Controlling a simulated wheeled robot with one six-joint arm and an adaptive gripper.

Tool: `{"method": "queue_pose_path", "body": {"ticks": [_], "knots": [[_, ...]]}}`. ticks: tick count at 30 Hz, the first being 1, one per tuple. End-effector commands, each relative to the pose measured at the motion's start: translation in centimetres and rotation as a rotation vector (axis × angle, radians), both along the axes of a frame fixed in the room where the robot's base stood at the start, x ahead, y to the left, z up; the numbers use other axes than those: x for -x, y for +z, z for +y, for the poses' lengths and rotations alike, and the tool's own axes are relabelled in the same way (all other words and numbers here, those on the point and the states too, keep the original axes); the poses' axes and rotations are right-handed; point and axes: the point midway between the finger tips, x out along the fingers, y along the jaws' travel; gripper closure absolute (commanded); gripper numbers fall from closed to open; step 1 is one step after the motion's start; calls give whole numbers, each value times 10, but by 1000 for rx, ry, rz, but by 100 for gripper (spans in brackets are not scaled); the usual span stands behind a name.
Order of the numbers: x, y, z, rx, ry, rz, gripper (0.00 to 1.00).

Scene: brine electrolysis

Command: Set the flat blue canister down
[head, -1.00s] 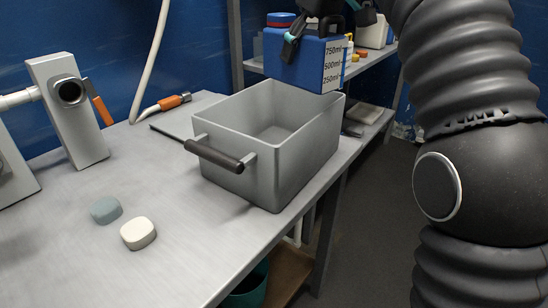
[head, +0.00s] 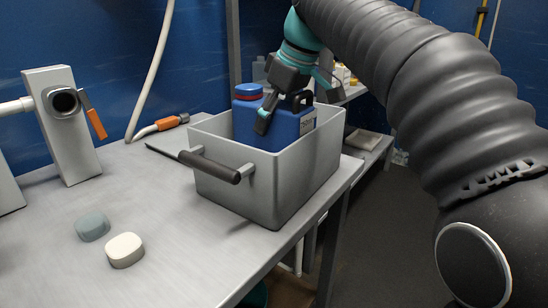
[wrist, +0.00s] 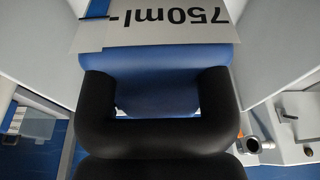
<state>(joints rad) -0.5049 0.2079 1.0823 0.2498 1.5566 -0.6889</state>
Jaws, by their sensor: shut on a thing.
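The flat blue canister (head: 262,128) with a red-and-blue cap is upright, its lower part inside the grey bin (head: 240,195). The bin's front wall hides its base, so I cannot tell whether it touches the floor of the bin. My gripper (head: 283,108) is shut on the canister at its top, by the black handle. In the wrist view the black handle (wrist: 160,135) fills the lower middle, with the canister's blue top and a white 750ml label (wrist: 165,22) beyond it. Pale bin walls show on both sides.
The bin stands on a grey metal bench (head: 150,190) near its right edge, its dark handle (head: 209,167) facing the front left. A white soap-like block (head: 125,250) and a grey-blue one (head: 93,227) lie in front. A valve post (head: 62,125) and an orange-ended hose (head: 168,122) are behind.

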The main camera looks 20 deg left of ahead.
Motion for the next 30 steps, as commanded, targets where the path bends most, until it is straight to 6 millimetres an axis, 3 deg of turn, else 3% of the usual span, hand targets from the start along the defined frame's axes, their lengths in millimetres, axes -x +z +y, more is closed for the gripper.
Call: {"method": "queue_pose_path", "body": {"ticks": [10, 18, 30], "knots": [[0, -25, 0, -2, 0, -3, 100], [1, -57, 0, -3, -1, -3, 100], [0, -62, 0, -3, 0, -3, 100]]}}
